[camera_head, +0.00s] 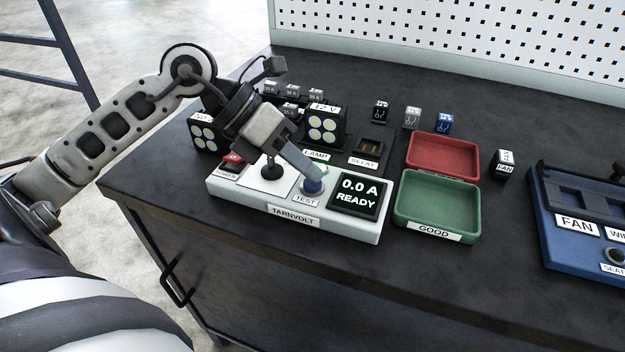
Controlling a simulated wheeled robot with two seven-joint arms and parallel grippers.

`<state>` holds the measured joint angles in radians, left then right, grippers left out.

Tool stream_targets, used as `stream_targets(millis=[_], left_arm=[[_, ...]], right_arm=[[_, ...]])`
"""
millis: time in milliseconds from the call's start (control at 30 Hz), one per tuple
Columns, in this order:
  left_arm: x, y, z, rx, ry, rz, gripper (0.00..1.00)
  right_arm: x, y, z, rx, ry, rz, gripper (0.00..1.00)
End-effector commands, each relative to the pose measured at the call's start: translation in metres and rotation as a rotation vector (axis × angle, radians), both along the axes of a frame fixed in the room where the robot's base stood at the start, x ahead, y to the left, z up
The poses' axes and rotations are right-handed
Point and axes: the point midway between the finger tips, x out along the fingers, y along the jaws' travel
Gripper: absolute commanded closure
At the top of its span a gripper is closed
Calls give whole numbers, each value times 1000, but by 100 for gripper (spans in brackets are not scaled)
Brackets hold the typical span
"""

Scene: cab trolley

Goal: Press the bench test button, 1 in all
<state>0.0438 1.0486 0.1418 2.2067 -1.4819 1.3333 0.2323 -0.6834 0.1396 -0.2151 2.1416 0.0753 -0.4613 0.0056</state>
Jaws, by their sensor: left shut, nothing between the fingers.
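The bench tester (225,190), a white box labelled TARNVOLT, stands near the front edge of the dark bench. Its blue round test button (313,185) sits above the TEST label, left of the display (357,194), which reads 0.0 A READY. My left gripper (317,174) is shut and empty, and its fingertips point down right at the button. They overlap the button's top in this view; I cannot tell if they touch it. The gripper partly hides the tester's back and the lamps behind. My right gripper is not in view.
A green GOOD tray (437,205) and a red tray (443,154) stand right of the tester. Lamp blocks (324,124) and a relay socket (369,149) are behind it. A blue panel (585,260) lies at the right. Small relays (412,117) stand at the back.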

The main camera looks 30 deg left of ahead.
Motion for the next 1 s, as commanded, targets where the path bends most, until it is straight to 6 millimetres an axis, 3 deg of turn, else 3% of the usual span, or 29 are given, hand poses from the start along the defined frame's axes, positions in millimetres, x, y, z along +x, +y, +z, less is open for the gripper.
stream_targets(millis=[1000], left_arm=[[0, 0, -7, 1, 1, -1, 100]], right_arm=[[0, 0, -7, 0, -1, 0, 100]])
